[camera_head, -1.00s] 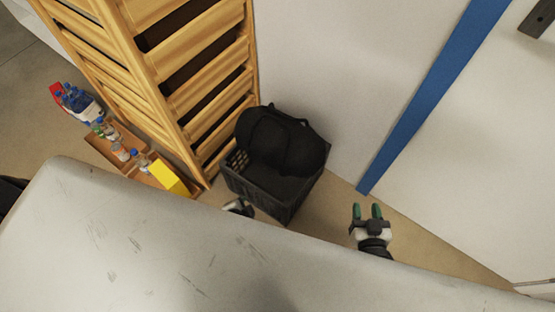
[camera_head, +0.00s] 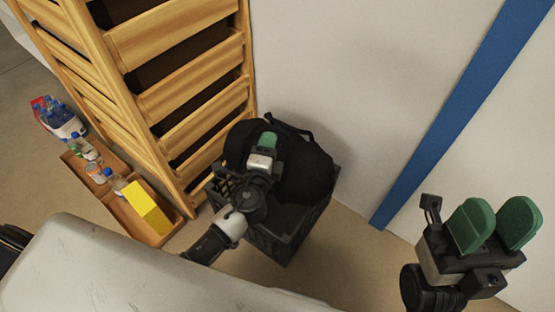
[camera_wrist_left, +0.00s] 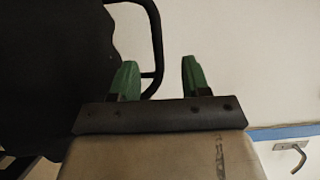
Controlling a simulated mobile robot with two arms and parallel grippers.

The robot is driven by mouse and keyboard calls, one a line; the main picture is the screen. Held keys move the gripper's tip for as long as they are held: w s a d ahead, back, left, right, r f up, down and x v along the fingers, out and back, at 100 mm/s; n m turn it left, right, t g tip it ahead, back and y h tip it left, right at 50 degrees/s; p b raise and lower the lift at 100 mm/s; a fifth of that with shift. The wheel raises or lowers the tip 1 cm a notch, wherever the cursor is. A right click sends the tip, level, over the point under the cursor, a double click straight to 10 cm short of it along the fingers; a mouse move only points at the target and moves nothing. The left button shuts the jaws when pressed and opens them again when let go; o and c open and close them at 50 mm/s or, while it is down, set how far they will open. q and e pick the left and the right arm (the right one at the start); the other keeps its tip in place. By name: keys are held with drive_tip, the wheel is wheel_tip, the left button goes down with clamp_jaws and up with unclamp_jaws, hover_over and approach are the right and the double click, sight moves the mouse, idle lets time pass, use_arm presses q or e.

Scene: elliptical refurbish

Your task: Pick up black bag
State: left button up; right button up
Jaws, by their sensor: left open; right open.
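The black bag (camera_head: 305,165) sits in a dark crate (camera_head: 280,238) on the floor, between the wooden rack and the white wall. My left gripper (camera_head: 267,140) is over the bag in the head view, partly covering it. In the left wrist view its two green fingers (camera_wrist_left: 157,78) are apart, with the bag (camera_wrist_left: 55,70) to their left and its handle (camera_wrist_left: 156,45) rising behind the left finger. I cannot tell whether they touch. My right gripper (camera_head: 492,222) is open and empty at the right, away from the bag.
A wooden rack (camera_head: 175,45) stands left of the crate. Wooden boxes (camera_head: 122,205) with bottles and a yellow item (camera_head: 148,207) are on the floor at left. A blue stripe (camera_head: 440,120) runs along the white wall (camera_head: 370,60).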

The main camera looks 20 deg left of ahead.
sight(278, 124)
use_arm(q)
drive_tip(key=w, duration=0.4)
drive_tip(key=w+b, duration=0.1)
drive_tip(key=w, duration=0.2)
drive_tip(key=shift+w+f, duration=0.2)
drive_tip(key=shift+w, duration=0.2)
drive_tip(key=shift+c, duration=0.2)
clamp_jaws()
idle(0.8)
drive_tip(key=shift+r, duration=0.15)
